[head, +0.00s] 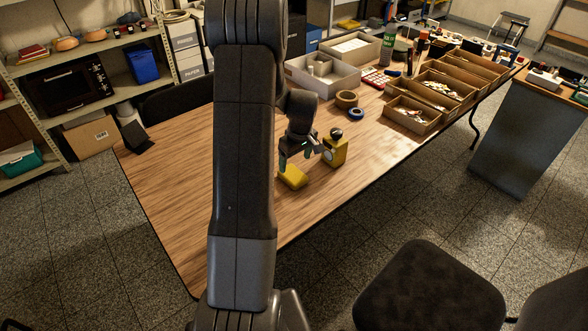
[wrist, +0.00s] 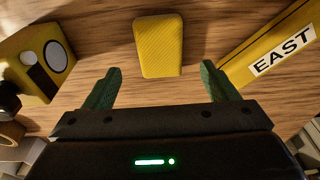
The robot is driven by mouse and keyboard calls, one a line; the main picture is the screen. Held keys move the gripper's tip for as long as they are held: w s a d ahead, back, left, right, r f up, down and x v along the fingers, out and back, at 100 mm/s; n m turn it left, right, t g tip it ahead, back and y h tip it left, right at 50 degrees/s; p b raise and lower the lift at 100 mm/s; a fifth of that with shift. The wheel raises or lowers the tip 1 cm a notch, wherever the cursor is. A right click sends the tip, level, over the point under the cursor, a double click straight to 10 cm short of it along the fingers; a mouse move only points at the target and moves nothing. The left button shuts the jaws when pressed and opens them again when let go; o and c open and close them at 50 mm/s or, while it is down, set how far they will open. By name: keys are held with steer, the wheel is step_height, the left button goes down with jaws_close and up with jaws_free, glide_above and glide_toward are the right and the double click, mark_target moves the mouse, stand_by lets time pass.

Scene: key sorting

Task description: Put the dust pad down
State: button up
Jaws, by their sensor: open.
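The dust pad, a ribbed yellow block, lies on the wooden table (head: 170,185). In the wrist view the pad (wrist: 159,46) is just beyond the fingertips, centred between them, with bare wood on both sides. In the head view the pad (head: 293,178) is below my gripper (head: 295,157). In the wrist view my gripper (wrist: 160,85) is open, its two green fingers wide apart and touching nothing that I can see.
A yellow box with a round white face (wrist: 40,65) stands at the wrist view's left; it also shows in the head view (head: 335,152). A yellow piece marked EAST (wrist: 270,55) is at right. Tape rolls (head: 346,99) and wooden trays (head: 410,115) stand farther back.

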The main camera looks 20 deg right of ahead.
mark_target(293, 173)
steer(key=r, duration=0.5)
steer(key=shift+s+d+r, duration=0.15)
steer(key=shift+s, duration=0.25)
steer(key=f, duration=0.4)
steer(key=w+f, duration=0.1)
steer(key=f, duration=0.2)
steer(key=w+f, duration=0.1)
steer(key=f, duration=0.3)
steer(key=shift+a+f+p, duration=0.25)
steer(key=shift+f+p, duration=0.05)
steer(key=shift+p, duration=0.1)
steer(key=shift+s+r, duration=0.1)
steer(key=shift+r, duration=0.6)
